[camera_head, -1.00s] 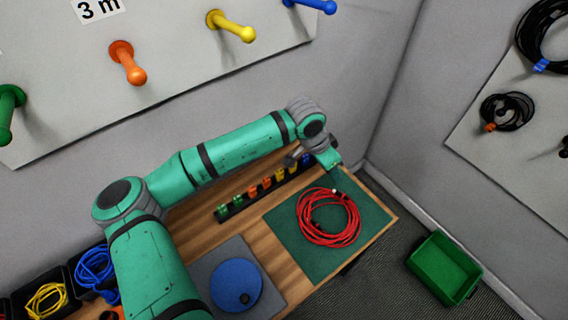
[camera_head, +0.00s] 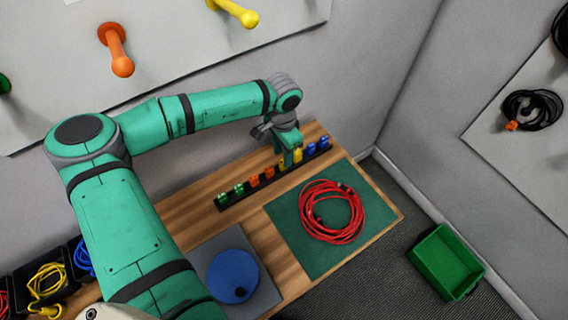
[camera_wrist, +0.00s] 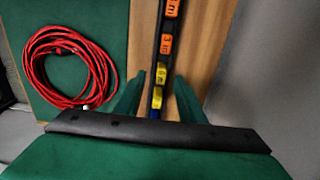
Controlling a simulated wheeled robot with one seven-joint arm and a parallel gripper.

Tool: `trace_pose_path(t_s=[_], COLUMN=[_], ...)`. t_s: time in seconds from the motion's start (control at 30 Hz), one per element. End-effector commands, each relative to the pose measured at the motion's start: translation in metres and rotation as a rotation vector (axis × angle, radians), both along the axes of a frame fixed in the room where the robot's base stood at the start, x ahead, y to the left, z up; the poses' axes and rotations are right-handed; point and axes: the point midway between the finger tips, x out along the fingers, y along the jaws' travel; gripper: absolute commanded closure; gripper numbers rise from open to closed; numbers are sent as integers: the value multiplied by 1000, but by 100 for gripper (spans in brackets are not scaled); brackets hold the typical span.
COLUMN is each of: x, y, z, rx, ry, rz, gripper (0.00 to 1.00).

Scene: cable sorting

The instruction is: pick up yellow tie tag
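Two yellow tie tags sit side by side in a dark rack (camera_head: 235,200), between orange tags and blue tags. In the wrist view one yellow tag (camera_wrist: 160,73) is next to an orange tag (camera_wrist: 166,44), and the other yellow tag (camera_wrist: 157,97) is nearer the blue end. My gripper (camera_wrist: 157,100) is open, with one green finger on each side of the rack and a gap to the tags. In the head view my gripper (camera_head: 289,158) hangs over the yellow tags and partly hides them. I cannot tell its exact height above them.
A red coiled cable (camera_head: 333,212) lies on a green mat (camera_head: 290,235) in front of the rack. A blue disc (camera_head: 232,275) is on a grey plate. A green bin (camera_head: 446,262) stands on the floor at right. The wall is close behind the rack.

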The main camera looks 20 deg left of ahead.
Motion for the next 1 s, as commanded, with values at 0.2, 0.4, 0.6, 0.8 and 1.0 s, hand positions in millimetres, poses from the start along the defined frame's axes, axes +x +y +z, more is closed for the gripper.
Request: trace_pose_path(t_s=[0.2,0.4,0.6,0.8,1.0], x=[5,6,6,6,6], y=[0,-1,-1,-1,-1], z=[-28,-47,-49,-49,-49], rx=[3,1,1,0,0], ry=[2,0,-1,0,0], rz=[-1,-1,-1,-1,-1], gripper=[64,64,64,98,100])
